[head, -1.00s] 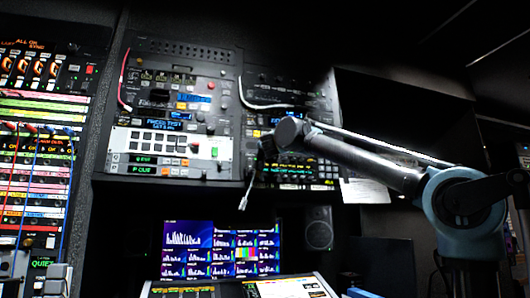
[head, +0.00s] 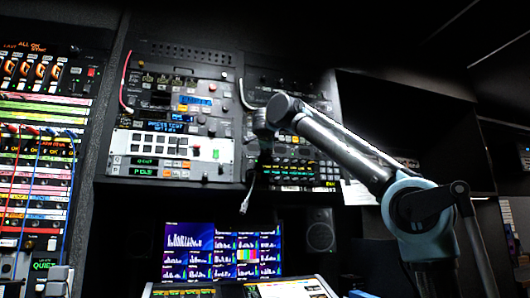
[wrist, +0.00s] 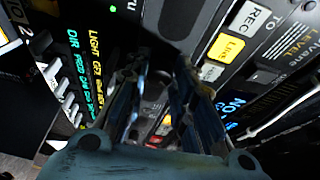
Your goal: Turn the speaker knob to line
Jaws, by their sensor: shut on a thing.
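My gripper (wrist: 155,85) is up against a dark equipment panel in the wrist view. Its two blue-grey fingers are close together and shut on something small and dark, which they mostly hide. It stands where a panel knob would be, but I cannot read its label or pointer. In the head view my gripper (head: 265,145) is at the left part of the right-hand rack (head: 290,90), seen from behind and small. The speaker knob's marks cannot be made out in either view.
Lit labels REC (wrist: 261,17) and a yellow button (wrist: 226,47) lie close to the fingers. Amber and green displays (head: 287,169) sit on the right rack. Monitors (head: 222,250) and a loudspeaker (head: 319,232) are below.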

